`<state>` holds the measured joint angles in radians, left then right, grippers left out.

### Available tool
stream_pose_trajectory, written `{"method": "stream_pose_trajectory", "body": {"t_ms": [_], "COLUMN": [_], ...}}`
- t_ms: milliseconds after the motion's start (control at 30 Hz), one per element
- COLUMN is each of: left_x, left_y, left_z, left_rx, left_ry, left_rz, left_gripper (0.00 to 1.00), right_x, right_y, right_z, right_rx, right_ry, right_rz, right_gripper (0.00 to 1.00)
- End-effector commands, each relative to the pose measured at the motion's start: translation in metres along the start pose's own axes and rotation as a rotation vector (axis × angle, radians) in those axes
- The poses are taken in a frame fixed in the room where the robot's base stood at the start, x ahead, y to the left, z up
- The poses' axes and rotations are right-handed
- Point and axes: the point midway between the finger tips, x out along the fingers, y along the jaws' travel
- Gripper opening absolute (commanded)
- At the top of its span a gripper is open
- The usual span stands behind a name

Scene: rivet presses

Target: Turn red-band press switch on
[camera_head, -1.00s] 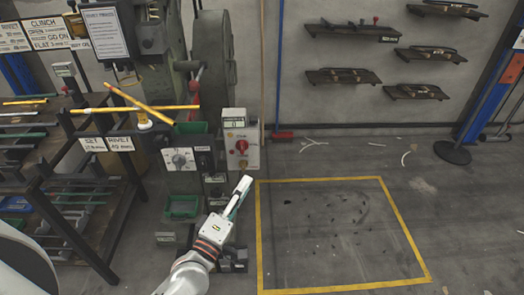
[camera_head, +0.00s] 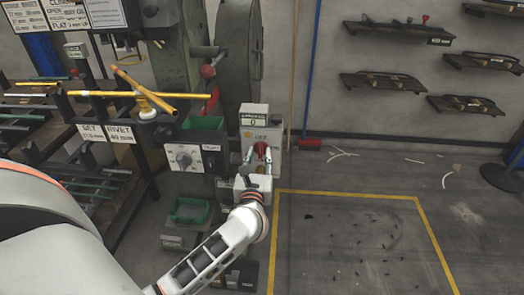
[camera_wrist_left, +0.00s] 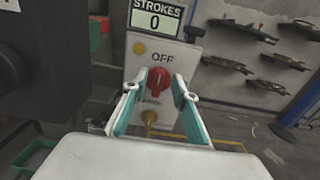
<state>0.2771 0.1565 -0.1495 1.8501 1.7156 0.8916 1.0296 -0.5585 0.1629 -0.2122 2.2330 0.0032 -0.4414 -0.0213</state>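The red rotary switch (camera_wrist_left: 159,81) sits on a pale control box (camera_head: 262,120) on the side of the press, below a label reading OFF. In the head view the switch shows only partly behind my gripper. My left gripper (camera_wrist_left: 151,92) is open, with its two teal-lined fingers reaching toward the switch, one on each side of it. I cannot tell whether they touch it. It also shows in front of the box in the head view (camera_head: 257,156). The stroke counter (camera_wrist_left: 157,18) above reads 0. My right gripper is in neither view.
A grey dial panel (camera_head: 187,158) and green bins (camera_head: 189,211) are left of the control box. A yellow-outlined floor area (camera_head: 350,240) at right is mostly clear. Wall shelves (camera_head: 383,82) hold tools.

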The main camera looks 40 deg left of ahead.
Motion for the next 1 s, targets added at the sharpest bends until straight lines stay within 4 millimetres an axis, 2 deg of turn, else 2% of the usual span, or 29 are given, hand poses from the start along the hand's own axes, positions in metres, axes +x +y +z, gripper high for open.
{"method": "stream_pose_trajectory", "body": {"t_ms": [200,567,667,1000], "left_x": [0.024,0.029,0.029,0.029], "left_y": [0.0,0.0,0.0,0.0], "left_z": [-0.001,0.0,-0.001,0.001], "left_rx": [0.003,0.003,0.004,0.016], "left_ry": [0.0,-0.001,-0.001,-0.001], "left_rz": [-0.001,-0.001,-0.001,-0.001], "left_gripper": [0.28,0.28,0.02,0.0], "right_x": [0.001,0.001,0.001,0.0], "right_y": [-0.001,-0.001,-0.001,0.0], "right_z": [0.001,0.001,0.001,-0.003], "right_rx": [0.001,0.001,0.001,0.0], "right_ry": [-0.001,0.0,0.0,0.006], "right_rz": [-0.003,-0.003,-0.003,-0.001], "right_gripper": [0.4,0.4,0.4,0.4]}}
